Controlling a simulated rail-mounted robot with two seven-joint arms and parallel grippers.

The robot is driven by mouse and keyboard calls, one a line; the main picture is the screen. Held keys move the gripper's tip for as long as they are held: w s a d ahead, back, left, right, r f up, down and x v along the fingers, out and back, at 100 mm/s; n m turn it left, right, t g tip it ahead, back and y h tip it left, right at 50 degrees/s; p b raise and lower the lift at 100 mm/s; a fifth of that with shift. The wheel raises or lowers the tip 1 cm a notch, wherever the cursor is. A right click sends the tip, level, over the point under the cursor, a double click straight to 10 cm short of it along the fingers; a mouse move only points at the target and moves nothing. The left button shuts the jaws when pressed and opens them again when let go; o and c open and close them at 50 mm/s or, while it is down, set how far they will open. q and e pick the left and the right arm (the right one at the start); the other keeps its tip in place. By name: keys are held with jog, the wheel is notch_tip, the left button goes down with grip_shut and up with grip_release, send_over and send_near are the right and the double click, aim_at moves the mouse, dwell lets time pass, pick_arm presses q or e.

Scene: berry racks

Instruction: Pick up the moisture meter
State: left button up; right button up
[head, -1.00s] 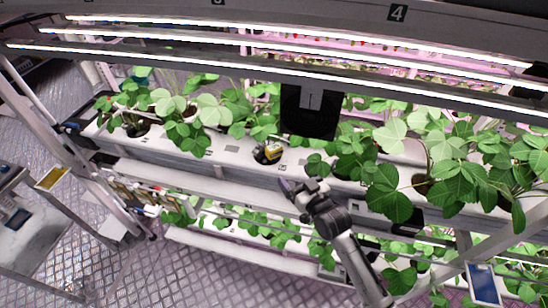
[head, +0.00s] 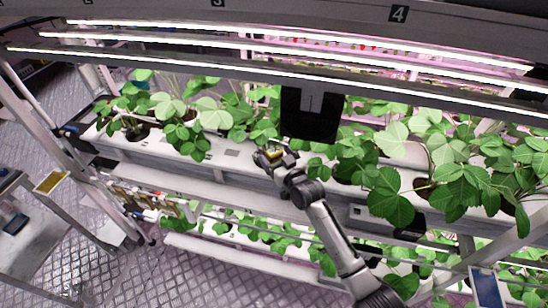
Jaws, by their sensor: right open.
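The moisture meter (head: 273,152) is a small yellow and dark thing on the white upper trough, in a gap between strawberry plants. It is partly hidden by my right gripper (head: 270,158), which reaches up to it from below right in the picture. The right gripper is open, with its fingers at the meter. I cannot tell whether the fingers touch it or stand on both sides of it. My left gripper is not in view.
Strawberry plants (head: 390,180) crowd the trough (head: 225,160) on both sides of the meter. A black panel (head: 310,115) hangs just behind and right of it. Light bars (head: 300,75) run above. A lower shelf (head: 220,245) holds more plants.

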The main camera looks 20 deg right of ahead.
jog(key=shift+w, duration=0.35)
jog(key=shift+c, duration=0.3)
jog(key=c, duration=1)
jog(key=shift+r, duration=0.1)
